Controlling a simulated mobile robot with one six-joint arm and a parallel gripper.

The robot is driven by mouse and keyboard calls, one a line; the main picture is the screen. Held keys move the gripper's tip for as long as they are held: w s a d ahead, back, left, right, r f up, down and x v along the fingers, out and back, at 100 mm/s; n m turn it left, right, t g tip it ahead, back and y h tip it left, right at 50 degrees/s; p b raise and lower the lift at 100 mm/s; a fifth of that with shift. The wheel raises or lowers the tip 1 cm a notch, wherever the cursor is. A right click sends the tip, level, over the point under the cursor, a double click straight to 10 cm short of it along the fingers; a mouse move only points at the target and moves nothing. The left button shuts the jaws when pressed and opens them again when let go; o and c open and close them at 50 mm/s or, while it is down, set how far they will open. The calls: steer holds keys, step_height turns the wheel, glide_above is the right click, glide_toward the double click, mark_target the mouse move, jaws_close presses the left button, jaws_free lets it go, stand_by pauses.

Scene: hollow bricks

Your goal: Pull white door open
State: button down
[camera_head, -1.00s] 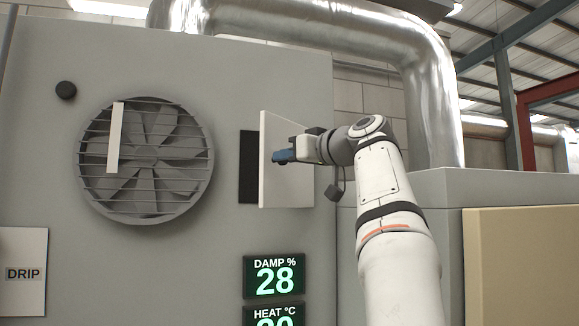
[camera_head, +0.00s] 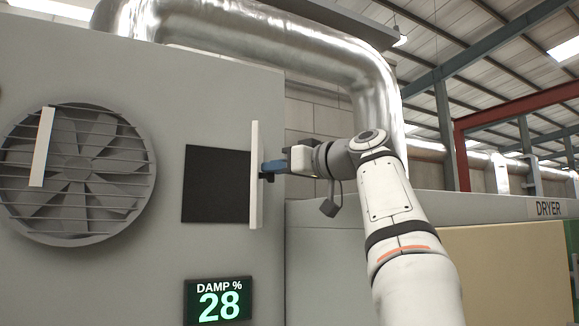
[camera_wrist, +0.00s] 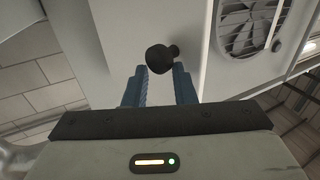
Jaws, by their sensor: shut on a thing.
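The white door (camera_head: 254,180) stands open in the head view, swung out nearly edge-on to the camera. The dark square opening (camera_head: 214,185) shows to its left in the grey cabinet front. My gripper (camera_head: 270,168) is at the door's right-hand face. Its blue fingers are shut on the door's black knob, whose round end shows in the wrist view (camera_wrist: 160,58) between and beyond the fingertips. The door hides part of the grip in the head view.
A round fan grille (camera_head: 75,172) is left of the opening, with a white strip on it. A green-lit damp display (camera_head: 218,301) sits below. A silver duct (camera_head: 300,55) arches overhead. A lower grey dryer housing (camera_head: 440,203) stands at the right, behind my arm.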

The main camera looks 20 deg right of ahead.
steer(key=shift+w+d+f, duration=0.1)
steer(key=shift+w+f, duration=0.15)
steer(key=shift+f, duration=0.2)
steer(key=shift+w+d+f, duration=0.1)
steer(key=shift+w+f, duration=0.15)
steer(key=shift+f, duration=0.2)
steer(key=c, duration=1.3)
jaws_free()
steer(key=shift+w+a, duration=0.15)
steer(key=shift+a, duration=0.05)
steer(key=shift+c, duration=0.2)
steer(key=shift+o, duration=1)
steer(key=shift+d, duration=0.15)
steer(key=shift+r, duration=0.1)
steer(key=b+v, duration=0.1)
steer(key=v, duration=0.6)
steer(key=shift+s+r, duration=0.15)
steer(key=shift+s, duration=0.3)
steer(key=shift+c, duration=0.2)
